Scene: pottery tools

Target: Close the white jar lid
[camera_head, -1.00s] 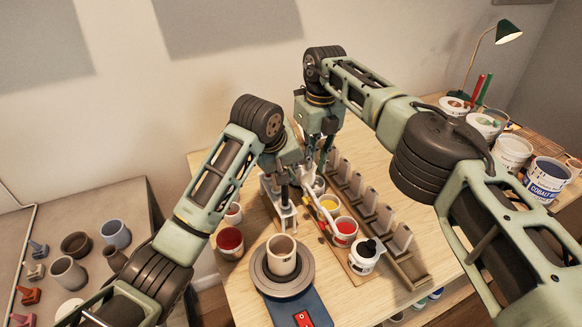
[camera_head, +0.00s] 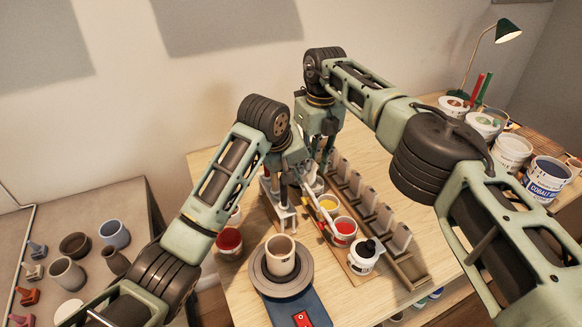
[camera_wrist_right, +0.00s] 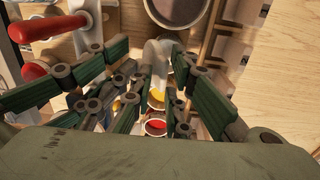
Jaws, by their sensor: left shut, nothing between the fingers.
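Several small pots stand in a row on the table: a yellow one (camera_head: 329,203), a red one (camera_head: 344,230) and a white one with a black top (camera_head: 364,257). The white jar at the row's far end is mostly hidden by my grippers, so its lid's position is unclear. My left gripper (camera_head: 304,188) is shut and empty, low over that end. My right gripper (camera_head: 325,155) hangs just behind it. In the right wrist view its green fingers (camera_wrist_right: 157,72) stand apart, with a pale piece (camera_wrist_right: 157,55) between them; contact is unclear.
A pottery wheel (camera_head: 281,278) with a beige cup (camera_head: 281,257) stands in front. A red pot (camera_head: 229,241) is left of it. A rack of grey pieces (camera_head: 385,218) runs along the right of the row.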

